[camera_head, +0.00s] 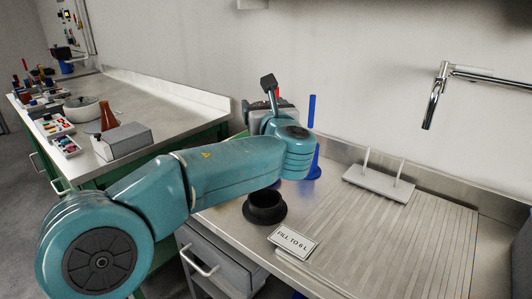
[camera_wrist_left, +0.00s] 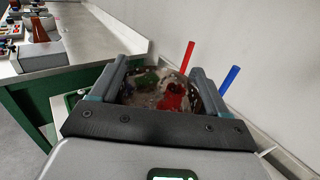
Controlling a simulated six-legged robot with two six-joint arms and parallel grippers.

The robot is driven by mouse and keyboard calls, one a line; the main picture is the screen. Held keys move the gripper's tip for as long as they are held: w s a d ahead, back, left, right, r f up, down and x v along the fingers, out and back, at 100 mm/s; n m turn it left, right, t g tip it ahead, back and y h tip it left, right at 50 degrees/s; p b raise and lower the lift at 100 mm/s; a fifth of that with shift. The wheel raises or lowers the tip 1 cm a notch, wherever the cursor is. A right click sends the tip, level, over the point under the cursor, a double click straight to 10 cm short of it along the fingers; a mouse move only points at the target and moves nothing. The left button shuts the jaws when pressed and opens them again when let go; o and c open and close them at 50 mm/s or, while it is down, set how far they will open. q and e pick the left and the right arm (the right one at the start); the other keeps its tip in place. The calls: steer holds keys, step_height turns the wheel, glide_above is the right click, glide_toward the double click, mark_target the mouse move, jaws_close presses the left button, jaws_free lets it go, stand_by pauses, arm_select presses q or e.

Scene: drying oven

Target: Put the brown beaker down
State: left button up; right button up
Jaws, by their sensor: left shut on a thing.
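My left gripper (camera_wrist_left: 158,88) is shut on a glassy, brownish vessel, taken to be the brown beaker (camera_wrist_left: 150,88), in the left wrist view. Its see-through wall shows between the two fingers, with dark and red patches in it. The grey gripper (camera_head: 284,104) shows only partly behind my teal wrist, and the beaker is hidden there. What lies directly under the beaker cannot be seen. My right gripper is not in view.
A black round collar (camera_head: 264,208) and a "FILL TO 6 L" sign (camera_head: 293,242) are on the counter. A blue post (camera_head: 312,135), a two-peg rack (camera_head: 380,184) and a tap (camera_head: 433,100) are further back. The ribbed drainboard (camera_head: 400,245) is clear. A brown cone (camera_head: 108,115) is on the left bench.

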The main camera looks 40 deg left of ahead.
arm_select(q)
step_height(320, 180, down, 19)
steer(key=b, duration=0.6)
steer(key=shift+f, duration=0.2)
steer(key=o, duration=1.1)
steer(key=shift+w, duration=0.1)
steer(key=shift+f+b, duration=0.25)
steer(key=shift+b, duration=0.05)
steer(key=p+v, duration=0.1)
steer(key=v, duration=0.7)
steer(key=p+v, duration=0.1)
steer(key=v, duration=0.7)
steer(key=shift+s+r, duration=0.25)
steer(key=shift+s, duration=0.1)
